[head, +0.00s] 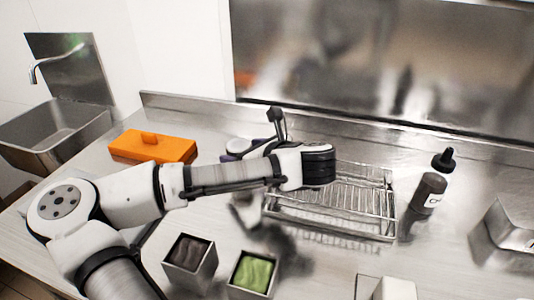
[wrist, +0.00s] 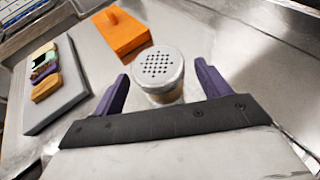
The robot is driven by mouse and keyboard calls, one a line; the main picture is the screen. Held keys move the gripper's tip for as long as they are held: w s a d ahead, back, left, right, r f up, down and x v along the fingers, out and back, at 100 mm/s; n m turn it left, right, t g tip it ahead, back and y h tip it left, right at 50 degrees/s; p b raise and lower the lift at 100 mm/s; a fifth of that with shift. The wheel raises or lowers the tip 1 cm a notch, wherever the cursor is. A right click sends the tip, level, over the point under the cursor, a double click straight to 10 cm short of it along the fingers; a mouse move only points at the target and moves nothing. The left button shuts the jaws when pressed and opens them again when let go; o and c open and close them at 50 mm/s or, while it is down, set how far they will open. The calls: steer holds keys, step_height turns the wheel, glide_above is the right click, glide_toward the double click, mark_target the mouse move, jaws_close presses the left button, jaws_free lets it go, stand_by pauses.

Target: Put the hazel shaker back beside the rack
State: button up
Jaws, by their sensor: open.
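The hazel shaker (wrist: 160,72), a pale brownish body under a round grey lid with several holes, stands upright in the wrist view. My gripper (wrist: 162,80) is open, with one purple finger on each side of the shaker. I cannot tell whether either finger touches it. The wire rack (head: 385,205) stands on the steel counter right of my arm's end in the head view. My forearm crosses in front of its left part. In the head view my arm hides most of the gripper, and I cannot make out the shaker clearly.
An orange box (head: 150,147) lies left of the rack; it also shows behind the shaker (wrist: 122,38). A grey slab (wrist: 58,108) bears several coloured pieces. A dark bottle (head: 428,192) stands right of the rack. Brown (head: 190,262) and green (head: 253,273) tubs stand in front.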

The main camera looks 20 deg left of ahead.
steer(key=b+v, duration=0.1)
steer(key=v, duration=0.7)
steer(key=shift+s+d+f, duration=0.1)
steer(key=shift+s, duration=0.1)
